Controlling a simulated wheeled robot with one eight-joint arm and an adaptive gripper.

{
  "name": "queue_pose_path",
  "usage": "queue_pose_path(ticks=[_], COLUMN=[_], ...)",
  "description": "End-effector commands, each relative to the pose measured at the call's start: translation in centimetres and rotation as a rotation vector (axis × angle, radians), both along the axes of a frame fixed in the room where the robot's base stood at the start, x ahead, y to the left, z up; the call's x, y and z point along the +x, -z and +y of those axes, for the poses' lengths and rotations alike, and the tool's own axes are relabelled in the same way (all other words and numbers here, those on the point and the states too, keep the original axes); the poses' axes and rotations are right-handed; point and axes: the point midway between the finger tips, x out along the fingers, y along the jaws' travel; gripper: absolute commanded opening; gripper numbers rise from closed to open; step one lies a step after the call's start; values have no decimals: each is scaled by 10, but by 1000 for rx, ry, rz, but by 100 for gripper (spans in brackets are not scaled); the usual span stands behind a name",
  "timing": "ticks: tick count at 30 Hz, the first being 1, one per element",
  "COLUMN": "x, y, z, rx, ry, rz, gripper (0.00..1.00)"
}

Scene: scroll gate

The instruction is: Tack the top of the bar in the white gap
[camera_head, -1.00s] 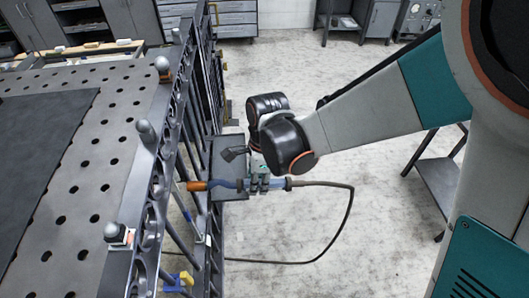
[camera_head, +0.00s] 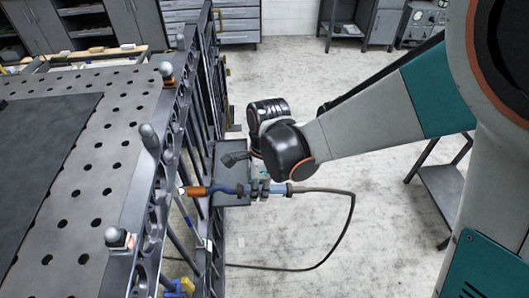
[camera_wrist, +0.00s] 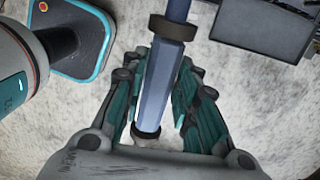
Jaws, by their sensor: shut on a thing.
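My gripper (camera_head: 262,184) is shut on a blue-handled torch (camera_head: 225,189) with a copper-orange nozzle. It holds the torch level, nozzle pointing left, cable trailing right. The nozzle's pale tip is among the bars at the inner side of the dark scroll gate (camera_head: 172,150); I cannot tell whether it touches a bar. In the wrist view the blue handle (camera_wrist: 160,85) runs between the teal fingers (camera_wrist: 165,100); the nozzle is out of view. I cannot make out the white gap or the bar's top for certain.
A perforated steel table (camera_head: 85,185) with a dark plate (camera_head: 40,140) lies left of the gate. Grey-knobbed clamps (camera_head: 118,237) stand along its edge. The cable (camera_head: 335,240) loops over open floor. A cart (camera_head: 440,180) stands right.

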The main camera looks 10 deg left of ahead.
Motion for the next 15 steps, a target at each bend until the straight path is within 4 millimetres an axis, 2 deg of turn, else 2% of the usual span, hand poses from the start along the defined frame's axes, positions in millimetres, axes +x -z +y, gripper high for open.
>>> queue_pose_path(ticks=[7, 15], x=[1, 5], y=[0, 2], z=[-3, -21], rx=[0, 0], ry=[1, 3], rz=[0, 0], gripper=[0, 0])
